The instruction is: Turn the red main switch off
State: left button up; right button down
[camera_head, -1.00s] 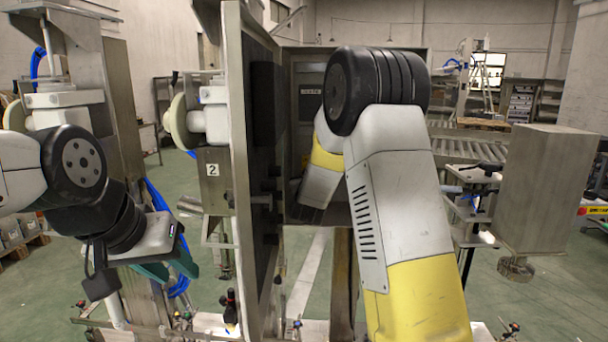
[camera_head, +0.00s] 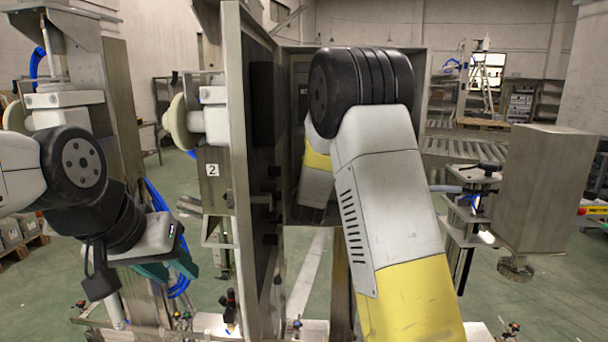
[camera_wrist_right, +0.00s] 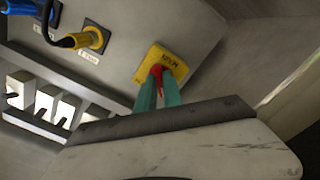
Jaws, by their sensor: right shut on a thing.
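The red main switch (camera_wrist_right: 157,72) shows in the right wrist view on a yellow plate (camera_wrist_right: 176,65) marked MAIN, fixed to a grey panel. My right gripper (camera_wrist_right: 159,84) has its two teal fingers on either side of the red handle and is shut on it. The fingers hide part of the handle. In the head view the switch and my right gripper are hidden behind my right arm, which reaches into the open metal cabinet (camera_head: 424,80). My left gripper (camera_head: 170,268) hangs at the left, empty, with its teal fingers apart.
The cabinet door (camera_head: 238,150) stands open between my arms. In the right wrist view, a yellow connector (camera_wrist_right: 92,38) with a black cable and a blue connector (camera_wrist_right: 40,12) sit left of the switch; white blocks (camera_wrist_right: 30,90) lie below. A metal box (camera_head: 545,190) stands at right.

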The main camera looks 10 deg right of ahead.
dwell(0.3)
jog(key=c, duration=1.5)
grip_release()
jog(key=s, duration=0.2)
jog(key=s+a, duration=0.1)
jog(key=s, duration=0.4)
jog(key=shift+s+a, duration=0.3)
jog(key=shift+s, duration=0.05)
